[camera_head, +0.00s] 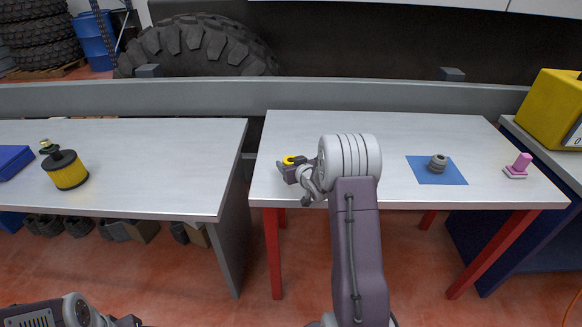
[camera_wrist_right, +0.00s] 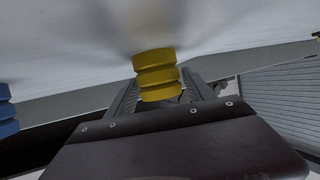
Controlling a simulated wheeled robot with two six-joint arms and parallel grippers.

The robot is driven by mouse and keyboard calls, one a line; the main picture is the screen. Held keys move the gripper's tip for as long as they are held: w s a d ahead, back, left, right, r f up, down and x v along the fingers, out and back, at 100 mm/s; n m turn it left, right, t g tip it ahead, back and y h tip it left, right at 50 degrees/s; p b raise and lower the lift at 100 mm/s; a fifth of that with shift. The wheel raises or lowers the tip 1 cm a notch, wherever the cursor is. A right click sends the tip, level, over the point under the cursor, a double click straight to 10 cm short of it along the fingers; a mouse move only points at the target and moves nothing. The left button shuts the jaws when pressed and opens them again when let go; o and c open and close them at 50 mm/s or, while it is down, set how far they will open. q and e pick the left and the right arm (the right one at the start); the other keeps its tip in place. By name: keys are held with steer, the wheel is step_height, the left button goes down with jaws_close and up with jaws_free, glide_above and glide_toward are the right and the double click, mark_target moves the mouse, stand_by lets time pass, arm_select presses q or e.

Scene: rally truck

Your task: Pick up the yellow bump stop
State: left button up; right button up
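The yellow bump stop (camera_wrist_right: 157,73) is a short ribbed cylinder. In the right wrist view it stands between the two fingertips of my right gripper (camera_wrist_right: 160,92), with its far end against the white tabletop. The fingers flank it closely, but I cannot tell whether they press on it. In the head view the yellow bump stop (camera_head: 290,160) shows as a small yellow patch at my right gripper (camera_head: 288,168), near the left end of the right-hand table. The arm and gripper hide part of it. My left gripper (camera_head: 128,321) is barely in view at the bottom edge.
A blue ribbed part (camera_wrist_right: 6,110) stands nearby in the right wrist view. The right table (camera_head: 390,135) also holds a grey ribbed part (camera_head: 438,164) on a blue mat (camera_head: 437,178) and a pink part (camera_head: 521,162). A yellow-black filter (camera_head: 69,172) stands on the left table (camera_head: 165,165).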

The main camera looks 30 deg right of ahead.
steer(key=c, duration=1)
steer(key=shift+c, duration=0.2)
step_height(320, 180, up, 28)
steer(key=p, duration=1.3)
